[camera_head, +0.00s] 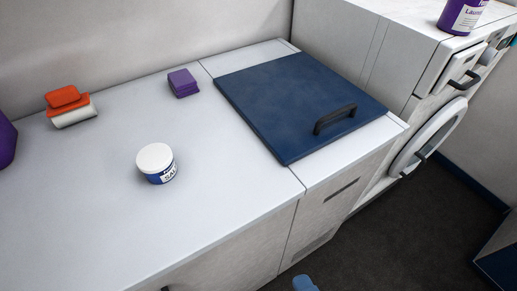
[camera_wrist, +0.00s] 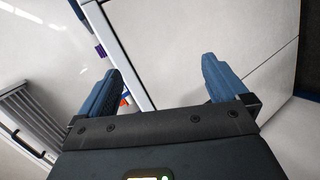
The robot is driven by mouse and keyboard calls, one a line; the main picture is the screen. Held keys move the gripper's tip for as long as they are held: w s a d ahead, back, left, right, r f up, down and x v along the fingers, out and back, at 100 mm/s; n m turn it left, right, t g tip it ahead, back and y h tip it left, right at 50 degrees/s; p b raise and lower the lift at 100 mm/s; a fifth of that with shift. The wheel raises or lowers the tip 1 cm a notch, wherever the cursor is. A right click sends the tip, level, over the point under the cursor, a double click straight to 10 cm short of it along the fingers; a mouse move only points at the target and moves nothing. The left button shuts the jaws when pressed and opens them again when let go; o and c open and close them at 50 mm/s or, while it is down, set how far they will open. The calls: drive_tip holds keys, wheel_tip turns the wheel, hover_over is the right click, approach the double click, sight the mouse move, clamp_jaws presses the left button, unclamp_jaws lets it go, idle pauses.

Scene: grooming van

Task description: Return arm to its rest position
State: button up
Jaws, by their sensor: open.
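My gripper (camera_wrist: 158,82) shows in the wrist view with its two blue fingers spread wide apart and nothing between them. In the head view only a small blue tip (camera_head: 304,284) shows at the bottom edge, low in front of the counter; it seems to be part of my gripper. The rest of my arm is out of that view.
A white counter (camera_head: 90,200) holds a white-lidded jar (camera_head: 156,165), a purple block (camera_head: 183,83) and an orange-and-white item (camera_head: 70,107). A dark blue lid (camera_head: 290,95) with a black handle lies shut. A washer (camera_head: 430,135) with a purple bottle (camera_head: 462,14) stands right. Dark floor (camera_head: 400,235) is clear.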

drive_tip(key=s+d+r+m+t+h, duration=0.1)
drive_tip(key=s+d+r+m+h, duration=0.1)
drive_tip(key=s+d+r+m, duration=0.2)
drive_tip(key=s+d+r+m+t+h, duration=0.2)
drive_tip(key=s+d+r+m, duration=0.3)
drive_tip(key=d+m, duration=0.4)
drive_tip(key=s+m, duration=0.1)
drive_tip(key=m, duration=0.5)
drive_tip(key=shift+s+d+m, duration=0.3)
drive_tip(key=shift+d, duration=0.05)
